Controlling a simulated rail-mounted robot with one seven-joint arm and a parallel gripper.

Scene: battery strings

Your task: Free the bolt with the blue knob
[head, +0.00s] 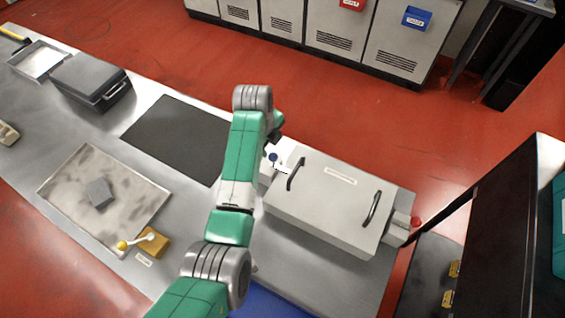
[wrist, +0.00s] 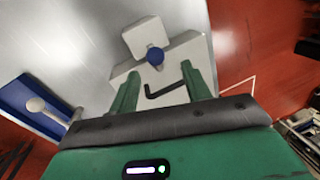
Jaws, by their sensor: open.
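The blue knob (wrist: 155,56) shows in the wrist view on a pale block (wrist: 147,36), just beyond my gripper. It also shows small in the head view (head: 273,157), at the left end of a large grey box (head: 330,200). My gripper (wrist: 157,78) is open, with its two green fingers apart and pointing toward the knob. The knob appears beyond the fingertips, and I see no contact. A black bent bar (wrist: 166,91) shows between the fingers. In the head view my arm hides most of the gripper.
A blue plate with a pale round-headed pin (wrist: 38,105) is at the left in the wrist view. The grey box has two black handles and a red button (head: 415,221) nearby. A dark mat (head: 175,135), a stained tray (head: 70,185) and a dark case (head: 92,82) are on the bench.

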